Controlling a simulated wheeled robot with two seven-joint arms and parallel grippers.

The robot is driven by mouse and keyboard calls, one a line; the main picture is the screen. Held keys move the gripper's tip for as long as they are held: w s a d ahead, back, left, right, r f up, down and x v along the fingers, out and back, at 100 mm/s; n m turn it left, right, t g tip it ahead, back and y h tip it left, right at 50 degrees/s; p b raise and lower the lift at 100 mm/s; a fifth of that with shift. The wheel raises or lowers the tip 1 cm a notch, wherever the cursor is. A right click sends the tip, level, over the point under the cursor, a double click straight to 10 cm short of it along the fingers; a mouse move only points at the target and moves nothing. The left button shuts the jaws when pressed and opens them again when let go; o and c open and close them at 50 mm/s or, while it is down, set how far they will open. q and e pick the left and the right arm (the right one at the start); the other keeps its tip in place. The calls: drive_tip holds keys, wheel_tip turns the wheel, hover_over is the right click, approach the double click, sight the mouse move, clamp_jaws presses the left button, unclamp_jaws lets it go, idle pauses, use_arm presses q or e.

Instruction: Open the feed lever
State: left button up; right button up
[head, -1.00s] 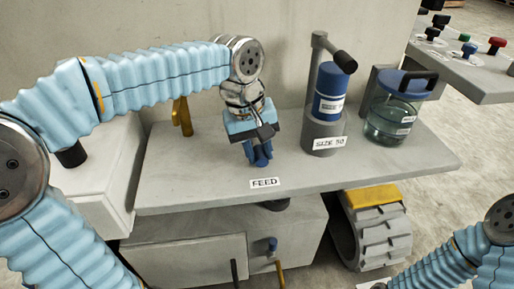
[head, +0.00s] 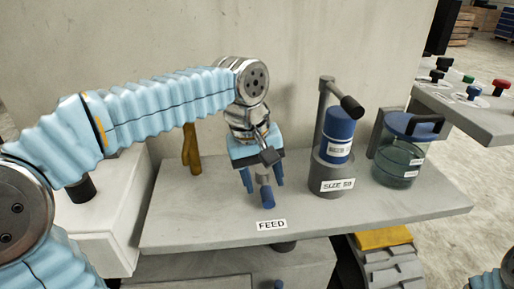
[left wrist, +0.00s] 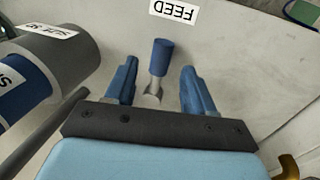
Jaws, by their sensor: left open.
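The feed lever shows in the head view as a grey stub with a blue tip (head: 267,196), behind the FEED label (head: 272,225) on the grey bench. In the left wrist view the lever's blue cylindrical tip (left wrist: 161,56) stands between my left gripper's two blue fingers. My left gripper (head: 263,186) is open, pointing down, with one finger on each side of the lever. Gaps show between the fingers and the lever in the left wrist view (left wrist: 157,92). My right gripper is not in view; a bit of my right arm shows at the lower right.
A grey holder labelled SIZE 50 with a blue cylinder (head: 339,137) stands right of the lever. A blue-lidded clear jar (head: 402,160) is farther right. A yellow-brown bracket (head: 191,148) is behind my left arm. A knob panel (head: 470,105) is at upper right. The bench front is clear.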

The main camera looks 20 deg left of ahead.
use_arm(q)
wheel_tip(320, 180, up, 10)
drive_tip(key=s+a+p, duration=0.1)
drive_tip(key=shift+a+f, duration=0.2)
drive_tip(key=shift+a, duration=0.1)
